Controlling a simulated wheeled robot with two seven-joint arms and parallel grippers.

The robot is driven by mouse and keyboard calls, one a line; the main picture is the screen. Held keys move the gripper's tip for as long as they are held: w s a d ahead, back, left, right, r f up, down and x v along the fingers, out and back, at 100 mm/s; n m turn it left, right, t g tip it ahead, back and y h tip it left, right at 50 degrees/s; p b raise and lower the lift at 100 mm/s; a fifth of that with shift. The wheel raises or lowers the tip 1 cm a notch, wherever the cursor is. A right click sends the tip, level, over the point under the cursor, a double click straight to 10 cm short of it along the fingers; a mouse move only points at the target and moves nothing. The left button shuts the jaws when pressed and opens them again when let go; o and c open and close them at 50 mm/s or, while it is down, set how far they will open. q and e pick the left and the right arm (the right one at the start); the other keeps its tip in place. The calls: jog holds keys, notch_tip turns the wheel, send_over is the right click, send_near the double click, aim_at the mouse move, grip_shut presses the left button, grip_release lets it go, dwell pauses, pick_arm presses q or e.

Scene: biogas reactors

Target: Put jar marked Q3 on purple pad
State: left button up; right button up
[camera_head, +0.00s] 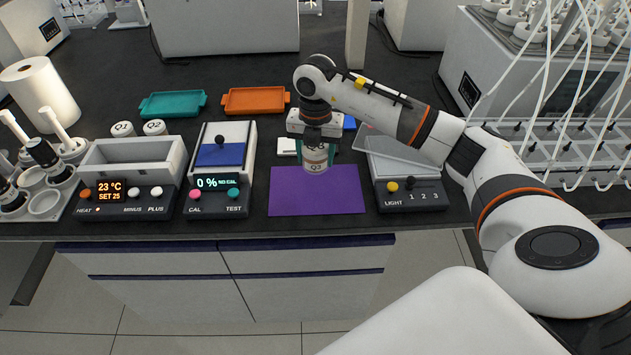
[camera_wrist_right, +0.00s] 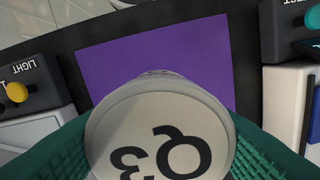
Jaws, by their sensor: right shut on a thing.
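The jar marked Q3 (camera_head: 315,160) is upright in my right gripper (camera_head: 315,146), which is shut on it from above. In the right wrist view its white lid with the mark Q3 (camera_wrist_right: 160,140) sits between the green finger pads. The purple pad (camera_head: 317,197) lies flat on the dark bench; it also shows in the right wrist view (camera_wrist_right: 150,60). In the head view the jar overlaps the far part of the pad. I cannot tell whether its base touches the pad. My left gripper is not in view.
Left of the pad stand a scale-like tester (camera_head: 220,185) and a heater block (camera_head: 130,175), with two lidded jars (camera_head: 138,128) behind it. A light box (camera_head: 408,185) stands to the right. Teal (camera_head: 173,104) and orange (camera_head: 255,100) trays lie behind. The pad's near part is clear.

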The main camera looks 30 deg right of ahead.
aim_at(315, 188)
notch_tip(315, 188, down, 8)
jog(key=shift+r+p, duration=0.25)
jog(key=shift+p, duration=0.4)
jog(key=shift+f, duration=0.1)
jog(key=shift+f, duration=0.15)
jog(key=o, duration=1)
jog(key=shift+o, duration=0.2)
